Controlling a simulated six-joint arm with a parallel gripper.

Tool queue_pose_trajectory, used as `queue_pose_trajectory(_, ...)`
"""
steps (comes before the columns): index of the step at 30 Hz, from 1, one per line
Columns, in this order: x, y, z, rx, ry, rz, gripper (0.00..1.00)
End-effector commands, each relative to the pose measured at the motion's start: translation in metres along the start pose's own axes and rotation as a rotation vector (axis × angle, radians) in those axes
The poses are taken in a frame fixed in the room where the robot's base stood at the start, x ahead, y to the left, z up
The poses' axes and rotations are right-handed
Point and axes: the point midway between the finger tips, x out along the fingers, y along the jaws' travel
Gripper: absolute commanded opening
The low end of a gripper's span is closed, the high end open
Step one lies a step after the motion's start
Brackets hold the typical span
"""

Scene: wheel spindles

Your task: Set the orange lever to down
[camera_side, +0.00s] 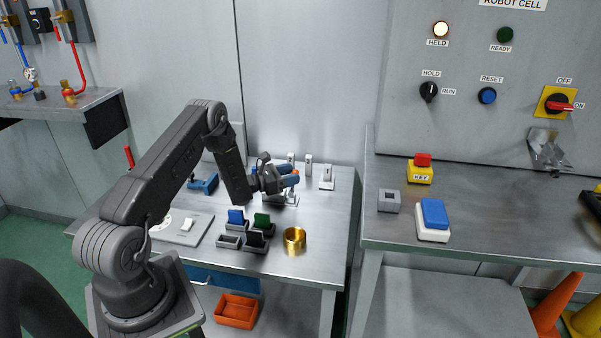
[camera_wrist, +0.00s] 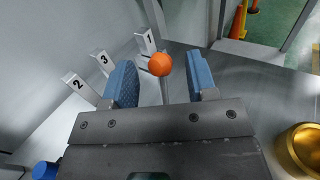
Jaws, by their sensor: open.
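The orange lever shows in the wrist view as a round orange knob (camera_wrist: 161,64) on a thin pale shaft. The knob appears between and slightly beyond my fingertips; I cannot tell whether either finger touches it. My gripper (camera_side: 289,180) has blue fingers and is open, held low over the back of the left bench. It also shows in the wrist view (camera_wrist: 160,80). In the side view the lever is mostly hidden by my gripper. The lever's exact tilt is hard to tell.
White posts numbered 1 (camera_wrist: 146,41), 3 (camera_wrist: 103,60) and 2 (camera_wrist: 79,87) stand close by. A blue knob (camera_wrist: 45,170) is at the lower left.

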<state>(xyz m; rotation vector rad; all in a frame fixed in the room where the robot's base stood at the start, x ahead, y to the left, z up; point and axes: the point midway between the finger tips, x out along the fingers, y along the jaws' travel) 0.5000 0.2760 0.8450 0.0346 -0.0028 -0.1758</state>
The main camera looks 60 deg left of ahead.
Motion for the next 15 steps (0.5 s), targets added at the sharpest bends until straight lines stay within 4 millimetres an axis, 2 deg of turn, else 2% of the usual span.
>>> queue_pose_trajectory(3,0.019,-0.001,0.0,0.0,-0.001,-0.002,0.52)
queue_pose_trajectory(6,0.03,-0.001,0.0,0.0,0.0,-0.002,0.52)
queue_pose_trajectory(15,0.039,0.0,0.0,-0.001,0.0,0.001,0.52)
